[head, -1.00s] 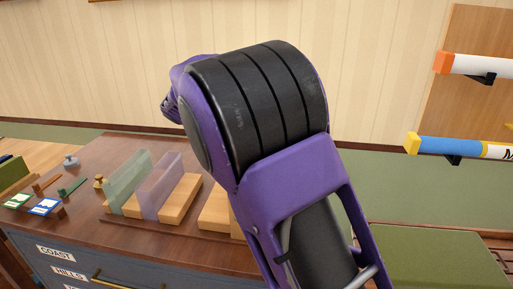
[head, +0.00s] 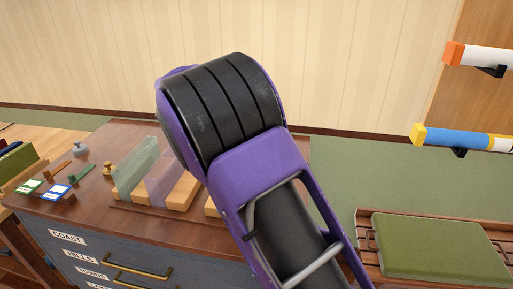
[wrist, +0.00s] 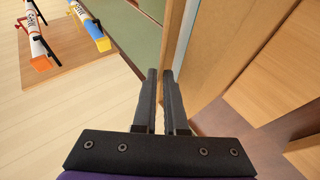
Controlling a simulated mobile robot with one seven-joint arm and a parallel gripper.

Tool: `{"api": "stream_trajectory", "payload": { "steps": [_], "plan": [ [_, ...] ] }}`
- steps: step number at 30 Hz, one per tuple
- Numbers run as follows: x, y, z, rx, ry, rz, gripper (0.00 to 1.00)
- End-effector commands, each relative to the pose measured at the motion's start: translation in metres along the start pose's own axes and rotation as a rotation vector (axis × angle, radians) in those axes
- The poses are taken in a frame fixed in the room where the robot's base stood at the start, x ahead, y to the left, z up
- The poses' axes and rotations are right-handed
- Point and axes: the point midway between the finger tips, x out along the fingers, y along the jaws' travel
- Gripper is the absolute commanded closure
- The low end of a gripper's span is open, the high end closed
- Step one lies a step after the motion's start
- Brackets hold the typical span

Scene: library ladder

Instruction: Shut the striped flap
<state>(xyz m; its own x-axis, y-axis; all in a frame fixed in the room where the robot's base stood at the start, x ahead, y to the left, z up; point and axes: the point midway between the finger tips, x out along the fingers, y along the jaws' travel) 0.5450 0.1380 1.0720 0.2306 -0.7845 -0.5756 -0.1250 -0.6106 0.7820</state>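I cannot make out a clearly striped flap in either view. In the wrist view my gripper (wrist: 160,74) points at a wooden upright with a pale edge (wrist: 186,35). Its two dark fingers lie almost together, with only a thin gap and nothing seen between them. Right of the fingertips is a wooden panel (wrist: 265,75), with a dark gap below and left of it. Whether the fingers touch the upright, I cannot tell. In the head view my purple and black arm hides the gripper and whatever is in front of it.
A cabinet top (head: 120,225) holds wooden blocks and two translucent panels (head: 136,168). At right are a green cushion (head: 435,248) on a slatted bench and a blue tube (head: 455,138) on wall brackets.

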Motion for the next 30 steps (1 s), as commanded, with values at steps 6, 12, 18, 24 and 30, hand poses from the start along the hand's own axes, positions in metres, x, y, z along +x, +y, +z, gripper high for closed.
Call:
{"api": "stream_trajectory", "payload": {
  "steps": [6, 12, 18, 24, 30],
  "plan": [
    [0.000, 0.000, 0.000, 0.000, 0.000, -0.001, 0.65],
    [0.000, -0.001, 0.000, -0.001, 0.000, -0.002, 0.65],
    [0.000, -0.001, 0.001, 0.004, 0.000, -0.013, 0.65],
    [0.002, 0.004, 0.001, 0.047, -0.001, -0.111, 0.65],
    [0.005, 0.012, 0.003, 0.124, 0.000, -0.290, 0.65]
  ]
}}
